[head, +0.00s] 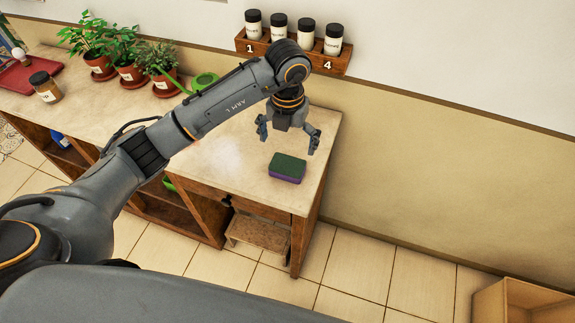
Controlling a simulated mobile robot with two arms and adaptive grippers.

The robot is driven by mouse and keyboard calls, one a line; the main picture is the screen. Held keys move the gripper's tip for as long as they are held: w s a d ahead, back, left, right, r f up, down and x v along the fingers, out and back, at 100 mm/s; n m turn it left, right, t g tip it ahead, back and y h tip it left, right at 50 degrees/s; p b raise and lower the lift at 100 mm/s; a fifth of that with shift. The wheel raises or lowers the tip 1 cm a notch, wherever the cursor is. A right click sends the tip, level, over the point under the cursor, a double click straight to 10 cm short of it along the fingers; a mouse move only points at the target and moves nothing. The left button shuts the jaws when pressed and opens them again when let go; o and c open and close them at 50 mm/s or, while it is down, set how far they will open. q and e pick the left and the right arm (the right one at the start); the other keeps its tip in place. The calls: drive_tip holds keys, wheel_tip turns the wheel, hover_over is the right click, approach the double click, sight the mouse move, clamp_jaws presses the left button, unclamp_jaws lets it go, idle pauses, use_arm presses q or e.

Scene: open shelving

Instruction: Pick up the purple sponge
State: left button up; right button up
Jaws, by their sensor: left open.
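The purple sponge (286,178) lies flat on the right end of the counter top (235,165), near its front edge. Its top is dark green and its lower side is purple. My left gripper (288,143) is above the counter, just behind the sponge in the picture, with its fingers spread wide and pointing down. Nothing is between the fingers, and the sponge appears apart from them. My right gripper is not in view.
Several potted plants (128,75), a jar (45,87) and a red tray (20,76) stand at the counter's left. A wall rack (285,53) holds jars behind my left arm. An open wooden box (520,305) is on the floor at lower right.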

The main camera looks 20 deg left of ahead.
use_arm(q)
hover_over(287, 165)
wheel_tip(287, 165, down, 4)
drive_tip(key=shift+s+d+f+p, duration=0.1)
drive_tip(key=shift+s+f+p, duration=0.05)
drive_tip(key=shift+p, duration=0.2)
wheel_tip(287, 165, down, 4)
drive_tip(key=shift+f+p, duration=0.1)
drive_tip(key=shift+p, duration=1)
drive_tip(key=shift+w+f, duration=0.2)
drive_tip(key=shift+f, duration=0.35)
drive_tip(key=c, duration=0.6)
